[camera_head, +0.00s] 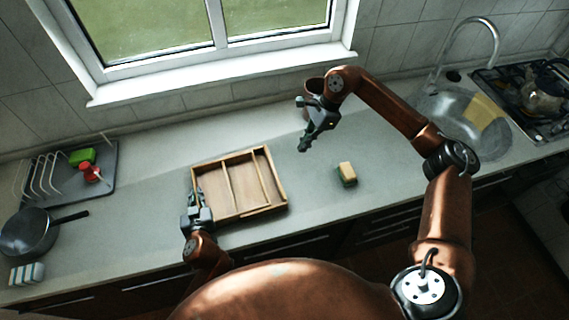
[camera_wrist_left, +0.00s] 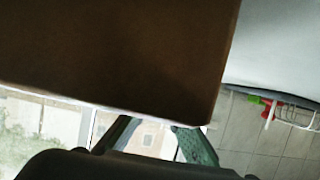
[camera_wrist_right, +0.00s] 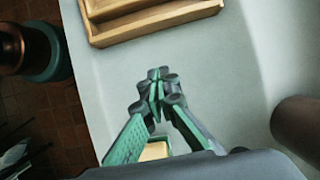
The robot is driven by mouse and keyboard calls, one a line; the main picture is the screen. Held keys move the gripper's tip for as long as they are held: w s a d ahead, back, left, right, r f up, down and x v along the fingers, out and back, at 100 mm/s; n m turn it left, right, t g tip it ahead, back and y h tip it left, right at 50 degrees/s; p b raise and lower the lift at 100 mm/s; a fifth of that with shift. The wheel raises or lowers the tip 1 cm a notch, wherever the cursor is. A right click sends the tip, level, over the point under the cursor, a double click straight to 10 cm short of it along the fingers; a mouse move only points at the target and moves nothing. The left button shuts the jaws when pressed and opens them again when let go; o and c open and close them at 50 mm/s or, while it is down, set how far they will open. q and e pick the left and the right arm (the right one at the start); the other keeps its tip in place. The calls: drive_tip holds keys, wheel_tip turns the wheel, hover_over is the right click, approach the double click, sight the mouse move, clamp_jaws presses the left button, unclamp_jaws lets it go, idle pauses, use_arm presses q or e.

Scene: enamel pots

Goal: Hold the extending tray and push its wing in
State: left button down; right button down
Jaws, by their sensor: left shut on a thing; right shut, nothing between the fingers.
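The wooden extending tray (camera_head: 240,212) lies on the counter, with long dividers inside. Its wing (camera_head: 268,175) is the right-hand section; how far it stands out is hard to tell. My left gripper (camera_head: 194,208) is shut on the tray's left side, near its front corner. In the left wrist view the tray's brown surface (camera_wrist_left: 110,50) fills the upper left and hides the grip. My right gripper (camera_head: 304,146) is shut and empty, right of the tray and apart from it. In the right wrist view the tray (camera_wrist_right: 155,27) shows at the top, beyond the shut fingers (camera_wrist_right: 157,85).
A yellow-green sponge (camera_head: 346,175) lies right of the tray. A brown pot (camera_head: 314,86) stands behind my right gripper. A rack (camera_head: 102,180) and a pan (camera_head: 27,235) are at the left; the sink (camera_head: 440,108) is at the right. Counter between tray and sponge is clear.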

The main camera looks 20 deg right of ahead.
approach(271, 179)
drive_tip(key=d+f, duration=0.2)
drive_tip(key=d, duration=0.1)
drive_tip(key=d+f, duration=0.1)
drive_tip(key=shift+d, duration=0.35)
drive_tip(key=a, duration=0.3)
drive_tip(key=shift+a, duration=0.45)
drive_tip(key=a, duration=0.5)
drive_tip(key=shift+s, duration=0.2)
use_arm(q)
drive_tip(key=shift+d, duration=0.1)
use_arm(e)
drive_tip(key=shift+d, duration=0.2)
